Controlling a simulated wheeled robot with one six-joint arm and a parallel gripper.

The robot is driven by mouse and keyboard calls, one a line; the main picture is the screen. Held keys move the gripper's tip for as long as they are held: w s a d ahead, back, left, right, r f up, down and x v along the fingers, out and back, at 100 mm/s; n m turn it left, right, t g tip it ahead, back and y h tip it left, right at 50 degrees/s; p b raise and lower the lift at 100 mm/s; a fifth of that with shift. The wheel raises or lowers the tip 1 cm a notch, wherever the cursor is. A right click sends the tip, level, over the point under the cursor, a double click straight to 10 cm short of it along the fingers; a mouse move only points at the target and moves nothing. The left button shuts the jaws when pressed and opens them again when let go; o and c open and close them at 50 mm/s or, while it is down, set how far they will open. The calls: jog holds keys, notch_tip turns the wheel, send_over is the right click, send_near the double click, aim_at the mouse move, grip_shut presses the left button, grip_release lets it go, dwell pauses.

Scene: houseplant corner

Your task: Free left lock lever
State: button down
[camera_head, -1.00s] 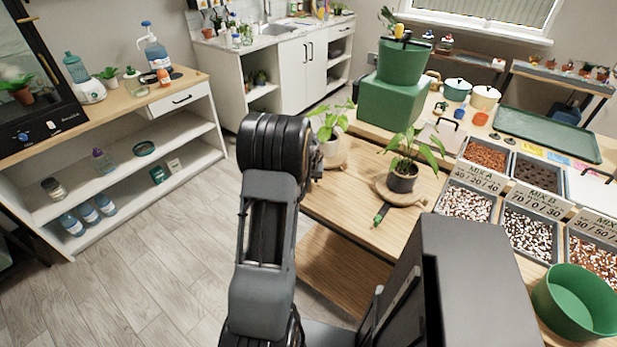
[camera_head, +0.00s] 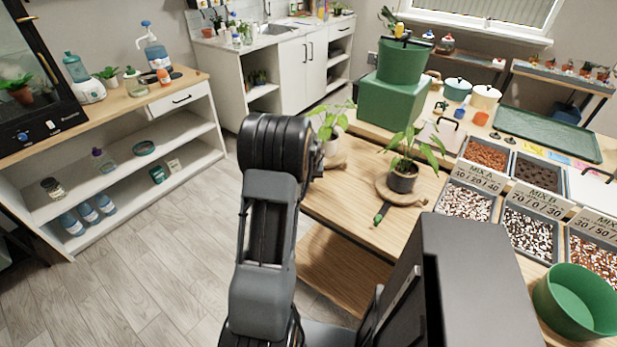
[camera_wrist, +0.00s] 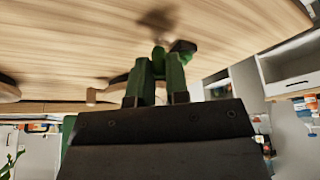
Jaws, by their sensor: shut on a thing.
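My gripper (camera_wrist: 160,68) shows in the wrist view, with green fingers close together over a wooden surface (camera_wrist: 80,40). A small green thing (camera_wrist: 183,47) with a dark end is at the fingertips, and the jaws are shut on it. I cannot tell whether it is a lock lever. In the camera_head view the gripper is hidden behind my arm. A green tool with a dark tip (camera_head: 382,213) lies on the wooden table (camera_head: 350,215), in front of a potted plant. I cannot pick out a left lock lever for certain in either view.
The potted plant (camera_head: 403,175) stands on a round wooden board, with another plant (camera_head: 332,130) to its left. A green box (camera_head: 392,101) bears a green pot (camera_head: 402,62) behind. Mix bins (camera_head: 465,203) and a green bowl (camera_head: 575,300) are at right. Floor at left is clear.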

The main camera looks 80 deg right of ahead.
jog(key=shift+s+d+f+n+t+b, duration=0.2)
jog(key=shift+d+n+t+b, duration=0.15)
jog(key=shift+n+b, duration=0.7)
jog(key=shift+r, duration=0.25)
jog(key=c, duration=1.1)
grip_release()
jog(key=v, duration=1.3)
jog(key=shift+s+r, duration=0.2)
jog(key=shift+r, duration=0.2)
